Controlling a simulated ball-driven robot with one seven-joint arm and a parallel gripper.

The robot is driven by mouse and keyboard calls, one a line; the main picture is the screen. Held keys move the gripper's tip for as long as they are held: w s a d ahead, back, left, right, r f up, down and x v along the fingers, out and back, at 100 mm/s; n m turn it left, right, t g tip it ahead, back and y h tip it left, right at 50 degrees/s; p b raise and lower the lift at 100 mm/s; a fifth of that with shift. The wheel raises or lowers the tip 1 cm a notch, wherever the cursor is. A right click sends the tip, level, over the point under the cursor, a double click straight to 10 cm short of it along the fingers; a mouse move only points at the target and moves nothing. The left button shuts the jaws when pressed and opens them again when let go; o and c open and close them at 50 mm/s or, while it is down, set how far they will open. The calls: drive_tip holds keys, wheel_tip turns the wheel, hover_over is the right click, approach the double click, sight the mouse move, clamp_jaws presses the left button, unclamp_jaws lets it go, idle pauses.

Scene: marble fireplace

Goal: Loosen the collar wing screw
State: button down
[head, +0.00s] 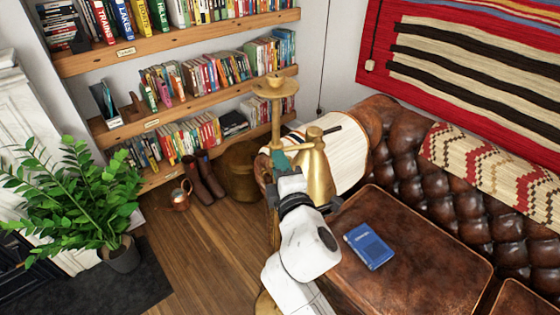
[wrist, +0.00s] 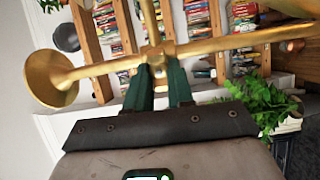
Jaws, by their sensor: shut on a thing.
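A brass stand (head: 276,105) with a round dish on top rises in the middle of the head view. In the wrist view its pole (wrist: 225,46) lies across the picture, with the dish (wrist: 48,80) at left. A brass collar (wrist: 155,50) sits on the pole, and a thin brass bar (wrist: 150,15) runs away from it. My gripper (head: 280,160) is at the pole in the head view. In the wrist view its green fingers (wrist: 160,72) are shut on the wing screw at the collar. The fingertips hide most of the screw.
A brass cone (head: 316,172) stands close to the right of my gripper. A leather sofa with a blue book (head: 369,246) is at right. Boots (head: 203,178), a copper jug (head: 180,197) and bookshelves (head: 185,120) are behind; a plant (head: 75,195) is at left. Floor between is clear.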

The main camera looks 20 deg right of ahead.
drive_tip(key=shift+n, duration=0.3)
drive_tip(key=c, duration=1)
unclamp_jaws()
drive_tip(key=shift+s, duration=0.1)
drive_tip(key=shift+s+a+b, duration=0.25)
drive_tip(key=shift+s+b, duration=0.1)
drive_tip(key=shift+s, duration=1.4)
drive_tip(key=shift+s+a+b, duration=0.3)
drive_tip(key=shift+s, duration=1.5)
drive_tip(key=shift+s+a+b, duration=0.25)
drive_tip(key=shift+s+b, duration=0.1)
drive_tip(key=shift+s, duration=1.4)
drive_tip(key=shift+d+f, duration=0.1)
drive_tip(key=shift+f, duration=0.05)
